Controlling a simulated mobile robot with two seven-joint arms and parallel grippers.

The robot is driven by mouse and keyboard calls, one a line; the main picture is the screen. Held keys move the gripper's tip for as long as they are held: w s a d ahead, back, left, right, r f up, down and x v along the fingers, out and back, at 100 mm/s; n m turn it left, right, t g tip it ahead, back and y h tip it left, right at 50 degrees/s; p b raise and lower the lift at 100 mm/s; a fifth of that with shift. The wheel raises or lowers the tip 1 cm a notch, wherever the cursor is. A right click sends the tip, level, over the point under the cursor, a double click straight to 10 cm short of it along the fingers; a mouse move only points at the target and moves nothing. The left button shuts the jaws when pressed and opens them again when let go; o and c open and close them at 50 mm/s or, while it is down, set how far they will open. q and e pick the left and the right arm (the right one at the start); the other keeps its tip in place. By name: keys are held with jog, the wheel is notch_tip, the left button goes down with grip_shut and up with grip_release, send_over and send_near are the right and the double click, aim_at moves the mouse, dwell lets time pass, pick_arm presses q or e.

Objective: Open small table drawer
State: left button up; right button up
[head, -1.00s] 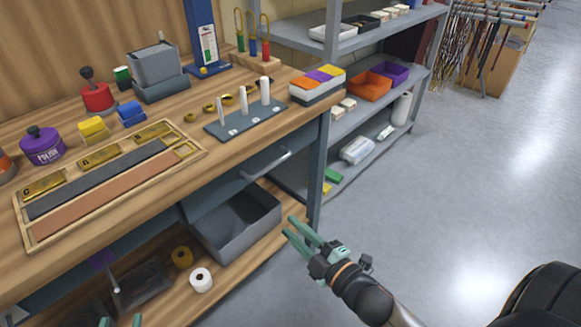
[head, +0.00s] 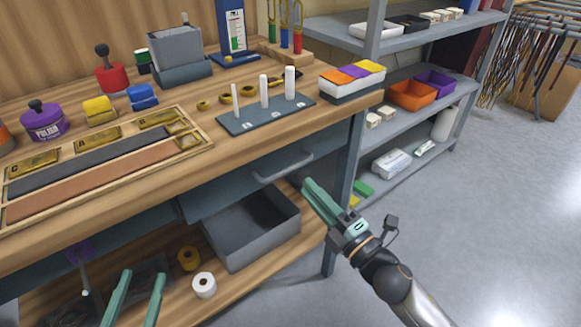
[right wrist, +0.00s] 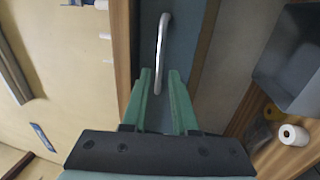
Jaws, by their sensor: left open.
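The small drawer's blue-grey front (head: 235,190) sits under the wooden tabletop and looks closed, with a silver bar handle (head: 283,167) across it. My right gripper (head: 311,187) is just right of the handle in the head view. In the right wrist view the handle (right wrist: 163,40) is straight ahead, its lower end showing between the spread green fingers (right wrist: 159,75). The fingers are apart and not closed on it; whether the bar is within their reach in depth I cannot tell. My left gripper (head: 140,280) is open and empty at the bottom left, in front of the lower shelf.
A grey open bin (head: 250,228) and tape rolls (head: 204,285) are on the lower shelf. The table's leg (head: 345,170) is close behind my right gripper. A pegged board (head: 262,115) and wooden tray (head: 100,165) occupy the tabletop. Open floor (head: 480,230) lies to the right.

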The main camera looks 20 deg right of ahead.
aim_at(290, 167)
jog(key=x, duration=0.7)
jog(key=shift+w, duration=0.4)
grip_shut()
jog(key=shift+f, duration=0.1)
dwell(1.0)
